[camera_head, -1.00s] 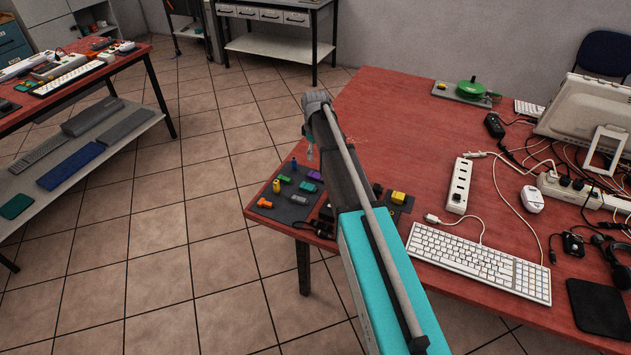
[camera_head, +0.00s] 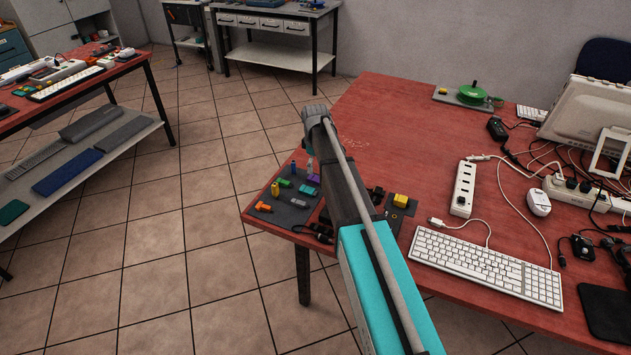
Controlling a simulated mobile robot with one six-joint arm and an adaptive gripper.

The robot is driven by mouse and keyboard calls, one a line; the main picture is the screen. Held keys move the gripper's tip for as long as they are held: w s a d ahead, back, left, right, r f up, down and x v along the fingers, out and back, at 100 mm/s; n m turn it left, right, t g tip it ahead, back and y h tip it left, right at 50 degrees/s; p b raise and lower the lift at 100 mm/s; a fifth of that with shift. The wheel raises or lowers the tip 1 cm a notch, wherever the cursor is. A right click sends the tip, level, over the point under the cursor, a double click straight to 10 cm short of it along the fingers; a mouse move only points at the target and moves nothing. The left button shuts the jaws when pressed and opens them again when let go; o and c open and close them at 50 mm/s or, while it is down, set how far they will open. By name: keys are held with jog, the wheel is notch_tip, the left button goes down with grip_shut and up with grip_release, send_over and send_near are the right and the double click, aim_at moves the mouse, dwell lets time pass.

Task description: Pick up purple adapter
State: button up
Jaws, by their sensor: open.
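The purple adapter (camera_head: 314,178) is a small block on the dark mat (camera_head: 264,217) at the left corner of the red table. It is partly hidden by my gripper. My gripper (camera_head: 309,167) points down just above and beside the adapter, its fingers open. The fingertips are too small to tell whether they touch the adapter. My arm crosses in front of the mat's right side.
Around the purple adapter on the mat are a green adapter (camera_head: 285,182), a teal one (camera_head: 307,190), a grey one (camera_head: 299,203), a yellow one (camera_head: 275,190) and an orange one (camera_head: 263,207). A yellow block (camera_head: 401,200) and a white keyboard (camera_head: 486,267) are to the right.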

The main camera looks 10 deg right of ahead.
aim_at(315, 178)
jog(key=shift+f, duration=0.15)
jog(key=shift+s+f+b, duration=0.2)
jog(key=shift+f+b, duration=2.3)
jog(key=shift+b, duration=0.15)
grip_shut()
jog(key=shift+r, duration=0.2)
notch_tip(315, 178, up, 3)
jog(key=p, duration=0.3)
jog(key=shift+f, duration=0.1)
jog(key=s+r+p, duration=1)
jog(key=s, duration=0.4)
